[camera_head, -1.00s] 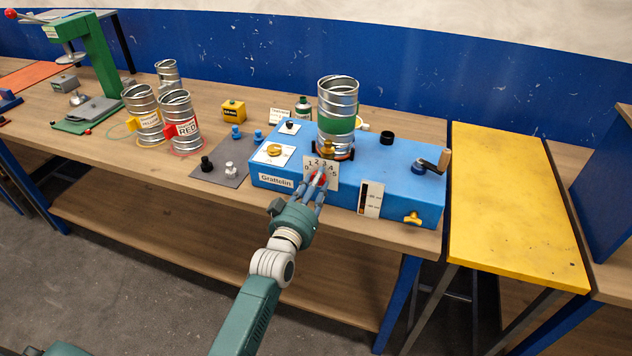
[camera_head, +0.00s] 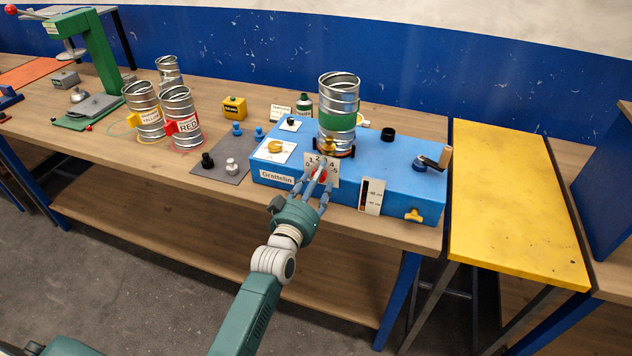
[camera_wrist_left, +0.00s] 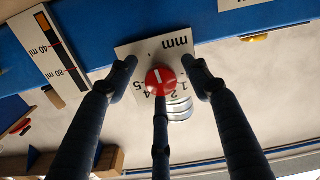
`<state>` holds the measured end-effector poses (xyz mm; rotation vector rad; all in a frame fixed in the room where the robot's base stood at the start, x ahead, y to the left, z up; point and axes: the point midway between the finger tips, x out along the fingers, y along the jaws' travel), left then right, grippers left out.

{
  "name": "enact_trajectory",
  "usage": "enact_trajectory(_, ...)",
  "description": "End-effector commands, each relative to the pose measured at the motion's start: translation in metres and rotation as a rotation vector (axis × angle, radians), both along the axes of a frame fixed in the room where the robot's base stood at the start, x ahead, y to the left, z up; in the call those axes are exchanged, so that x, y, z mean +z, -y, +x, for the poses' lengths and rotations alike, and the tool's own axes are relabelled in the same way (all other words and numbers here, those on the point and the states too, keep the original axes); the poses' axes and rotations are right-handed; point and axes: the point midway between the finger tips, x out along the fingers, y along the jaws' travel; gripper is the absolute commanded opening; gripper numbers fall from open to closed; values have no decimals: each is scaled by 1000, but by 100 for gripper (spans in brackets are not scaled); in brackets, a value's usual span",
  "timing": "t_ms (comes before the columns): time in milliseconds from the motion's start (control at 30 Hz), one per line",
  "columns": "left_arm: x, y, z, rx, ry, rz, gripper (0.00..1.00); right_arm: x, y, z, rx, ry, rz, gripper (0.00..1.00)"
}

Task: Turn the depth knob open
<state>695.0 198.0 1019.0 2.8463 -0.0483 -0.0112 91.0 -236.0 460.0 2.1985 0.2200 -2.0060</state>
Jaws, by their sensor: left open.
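The depth knob (camera_wrist_left: 161,80) is red with a white pointer line. It sits on a white numbered dial plate (camera_head: 333,171) on the front of the blue Grattelin machine (camera_head: 385,172). In the head view the knob (camera_head: 321,174) is partly covered by my fingers. My left gripper (camera_head: 314,184) is open in front of it. In the left wrist view my fingers (camera_wrist_left: 163,72) are spread around the knob, one on each side and one below, with gaps at the sides. Whether the lower finger touches it I cannot tell. My right gripper is not in view.
A metal duct can with a green band (camera_head: 338,120) stands on the machine above the dial. A crank (camera_head: 434,160) and a yellow knob (camera_head: 413,215) are at its right. A scale plate (camera_head: 371,196) is beside the dial. Labelled cans (camera_head: 181,120) stand left.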

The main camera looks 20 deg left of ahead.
Motion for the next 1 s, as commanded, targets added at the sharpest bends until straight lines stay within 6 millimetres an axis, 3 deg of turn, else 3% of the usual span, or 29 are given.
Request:
enact_trajectory(167, -1, 0, -13, 0, 0, 0, 49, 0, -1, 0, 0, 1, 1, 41)
enact_trajectory(600, -1, -4, -100, 0, -3, 0, 49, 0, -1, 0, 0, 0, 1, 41)
enact_trajectory(800, -1, -4, -118, 0, -2, 0, 49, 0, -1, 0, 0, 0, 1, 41)
enact_trajectory(1000, 0, -4, -120, 0, -1, 0, 49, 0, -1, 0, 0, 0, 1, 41)
